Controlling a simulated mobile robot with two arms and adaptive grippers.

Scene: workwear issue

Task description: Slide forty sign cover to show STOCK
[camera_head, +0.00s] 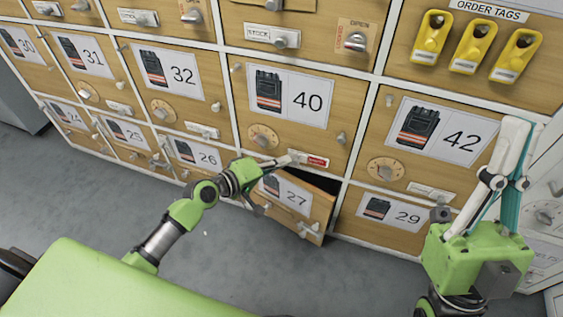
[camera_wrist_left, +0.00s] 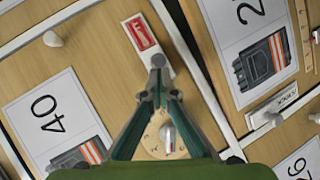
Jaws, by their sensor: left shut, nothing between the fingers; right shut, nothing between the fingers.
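The sign on the 40 door (camera_head: 305,109) sits at its lower right, with a red panel (camera_head: 317,161) showing at its right part. In the left wrist view the red panel (camera_wrist_left: 142,35) carries white lettering, partly readable. A pale part of the sign, probably the cover, lies beside it, partly hidden by my fingers. My left gripper (camera_head: 291,160) is shut and empty, its tips at the left part of the sign; in the wrist view the tips (camera_wrist_left: 158,62) overlap the sign's lower end. Contact cannot be told. My right gripper (camera_head: 524,125) is shut and empty, pointing up at the right.
The door of 27 (camera_head: 297,204) stands ajar below the left gripper. A round dial (camera_head: 263,136) and knobs protrude from the 40 door. Neighbouring door 42 (camera_head: 437,133) is closed. Yellow order tags (camera_head: 474,46) hang at upper right. The grey floor (camera_head: 330,280) in front is clear.

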